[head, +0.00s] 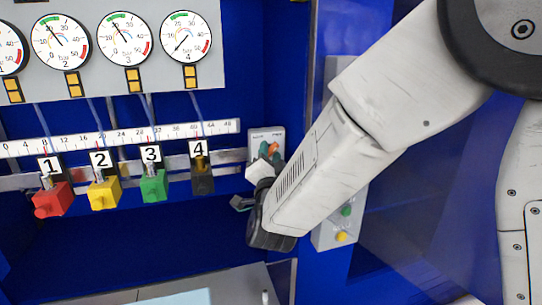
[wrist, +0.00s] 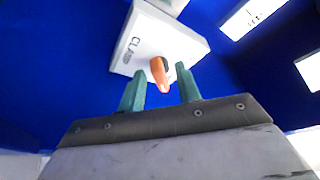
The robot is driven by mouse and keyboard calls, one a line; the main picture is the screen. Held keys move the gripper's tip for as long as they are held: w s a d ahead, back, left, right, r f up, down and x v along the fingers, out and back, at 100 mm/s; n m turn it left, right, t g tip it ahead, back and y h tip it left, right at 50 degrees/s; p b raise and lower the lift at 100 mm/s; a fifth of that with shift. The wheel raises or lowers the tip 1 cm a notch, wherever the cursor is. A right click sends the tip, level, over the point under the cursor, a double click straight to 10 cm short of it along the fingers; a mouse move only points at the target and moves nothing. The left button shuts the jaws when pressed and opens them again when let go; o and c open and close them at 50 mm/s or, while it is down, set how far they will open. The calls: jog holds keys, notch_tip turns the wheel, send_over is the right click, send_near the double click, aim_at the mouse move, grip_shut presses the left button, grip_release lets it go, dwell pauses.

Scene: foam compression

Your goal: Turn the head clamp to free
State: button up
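The head clamp switch is a white box (wrist: 183,40) marked with lettering that reads like "CLAMP", with an orange knob (wrist: 159,74) on its face. In the wrist view my gripper (wrist: 162,86) is open, with one green finger on each side of the knob and gaps showing between. Whether a finger touches the knob I cannot tell. In the head view the box (head: 257,135) is on the blue wall right of the ruler, and my gripper (head: 270,157) is in front of it. The arm partly hides the box, and the knob (head: 273,149) shows only as a small orange patch.
Several dial gauges (head: 123,38) sit on a grey panel at upper left. Below the ruler (head: 110,139) hang red (head: 52,201), yellow (head: 103,195), green (head: 154,186) and black (head: 202,180) blocks. A panel with green and yellow buttons (head: 341,237) is right of my wrist.

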jog(key=v, duration=0.7)
jog(key=shift+s, duration=0.35)
jog(key=shift+f, duration=0.1)
